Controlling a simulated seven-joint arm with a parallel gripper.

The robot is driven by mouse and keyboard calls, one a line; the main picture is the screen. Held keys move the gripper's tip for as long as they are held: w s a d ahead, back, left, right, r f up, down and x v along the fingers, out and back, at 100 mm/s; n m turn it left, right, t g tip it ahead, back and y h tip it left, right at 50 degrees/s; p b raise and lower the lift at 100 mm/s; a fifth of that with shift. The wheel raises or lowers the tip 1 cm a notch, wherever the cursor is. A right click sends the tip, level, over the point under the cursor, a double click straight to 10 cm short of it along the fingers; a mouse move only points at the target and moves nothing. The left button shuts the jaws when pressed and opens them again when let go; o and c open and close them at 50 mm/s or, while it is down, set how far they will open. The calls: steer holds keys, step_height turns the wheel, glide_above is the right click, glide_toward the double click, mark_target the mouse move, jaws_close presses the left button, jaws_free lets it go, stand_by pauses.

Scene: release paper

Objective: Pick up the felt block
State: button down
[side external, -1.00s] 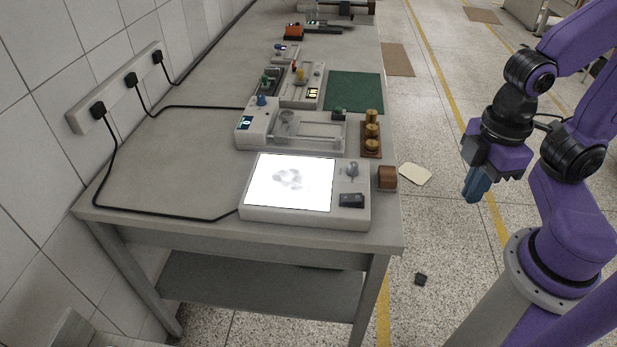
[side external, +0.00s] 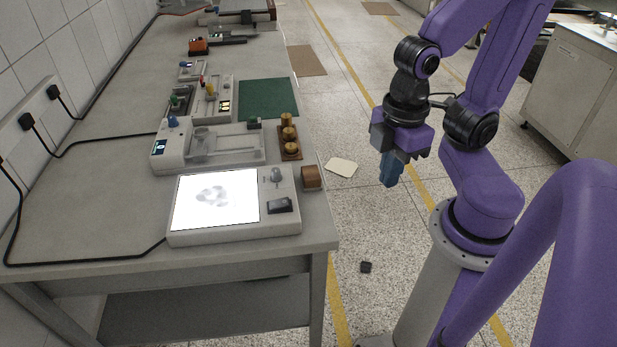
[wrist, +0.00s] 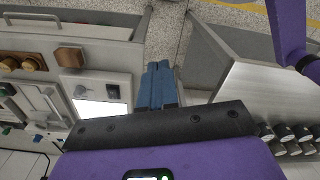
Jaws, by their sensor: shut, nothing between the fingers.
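A small brown block (side external: 312,178) sits on the right edge of the bench, beside the white light box. It is the likeliest match for the felt block, though its material is hard to tell. It also shows in the wrist view (wrist: 70,57), left of the fingers. My gripper (side external: 389,183) has blue fingers pointing down and hangs over the floor, right of the bench and apart from the block. In the wrist view my gripper (wrist: 158,64) has its fingers together with nothing between them.
The light box (side external: 287,225) has a lit panel and knobs. Behind it are a clear-topped device (side external: 242,156), a rack of brass weights (side external: 291,152) and a green mat (side external: 268,98). A pale sheet (side external: 341,167) and a small dark object (side external: 366,267) lie on the floor.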

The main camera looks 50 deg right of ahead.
steer(key=c, duration=1.8)
jaws_free()
steer(key=o, duration=1.8)
steer(key=shift+c, duration=0.2)
steer(key=m, duration=0.3)
glide_above(311, 172)
steer(key=f, duration=1.3)
steer(key=shift+s+d+f, duration=0.1)
steer(key=shift+s, duration=0.1)
steer(key=shift+w+f, duration=0.2)
steer(key=shift+f, duration=2.65)
